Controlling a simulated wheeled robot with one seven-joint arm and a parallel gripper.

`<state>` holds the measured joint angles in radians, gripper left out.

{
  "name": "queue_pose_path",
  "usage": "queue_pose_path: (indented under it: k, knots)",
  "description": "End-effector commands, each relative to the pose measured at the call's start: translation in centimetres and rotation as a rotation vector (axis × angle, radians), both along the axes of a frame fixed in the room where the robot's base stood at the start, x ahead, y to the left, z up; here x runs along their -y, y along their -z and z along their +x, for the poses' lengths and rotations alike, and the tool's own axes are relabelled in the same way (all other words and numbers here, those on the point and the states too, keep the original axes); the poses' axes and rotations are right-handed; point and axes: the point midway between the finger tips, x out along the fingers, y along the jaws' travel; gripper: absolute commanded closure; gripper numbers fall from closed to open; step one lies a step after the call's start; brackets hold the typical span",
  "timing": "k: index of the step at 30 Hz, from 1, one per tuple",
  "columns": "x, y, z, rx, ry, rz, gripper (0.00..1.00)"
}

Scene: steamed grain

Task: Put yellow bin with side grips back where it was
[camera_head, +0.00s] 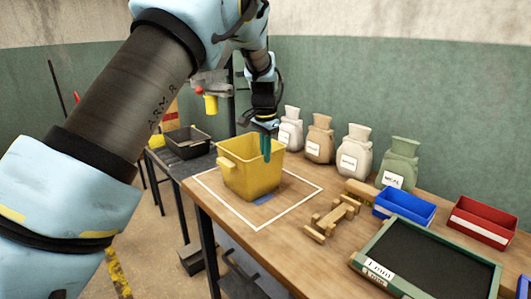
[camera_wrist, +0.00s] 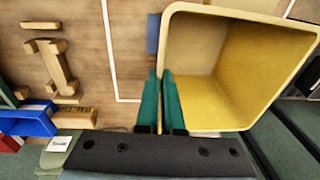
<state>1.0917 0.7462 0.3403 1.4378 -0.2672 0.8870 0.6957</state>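The yellow bin (camera_head: 250,178), with a grip jutting from its side, is over the white outlined square (camera_head: 207,184) on the wooden table. It looks empty in the wrist view (camera_wrist: 215,95). My gripper (camera_head: 265,150) points down at the bin's far rim. In the wrist view its teal fingers (camera_wrist: 160,100) straddle one wall, one finger inside and one outside, with a thin yellow strip between them. It looks shut on that wall. A blue patch (camera_head: 263,199) shows at the bin's base. I cannot tell whether the bin rests on the table or hangs just above it.
Several labelled sacks (camera_head: 354,150) stand along the back. Right of the bin are a wooden frame piece (camera_head: 331,219), a blue tray (camera_head: 404,208), a red tray (camera_head: 482,222) and a green-framed sieve (camera_head: 425,262). A dark tray (camera_head: 187,142) sits on the side bench.

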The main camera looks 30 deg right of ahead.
Motion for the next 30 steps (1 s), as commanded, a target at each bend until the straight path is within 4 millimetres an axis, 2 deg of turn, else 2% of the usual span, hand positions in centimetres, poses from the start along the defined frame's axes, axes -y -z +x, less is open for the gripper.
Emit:
queue_pose_path:
  k: [2, 11, 19, 22, 26, 30]
  knots:
    - [0.0, 0.1, 0.0, -0.001, 0.0, 0.002, 1.0]
    - [0.0, 0.1, -0.1, -0.002, 0.0, 0.002, 0.66]
    - [0.0, -0.1, -0.1, -0.001, 0.0, 0.001, 0.66]
    - [0.0, -0.8, -0.1, -0.001, 0.0, -0.002, 0.66]
    - [-0.1, -2.8, -0.2, 0.002, 0.0, -0.004, 0.66]
    - [-0.3, -5.8, -0.5, 0.002, 0.0, -0.004, 0.66]
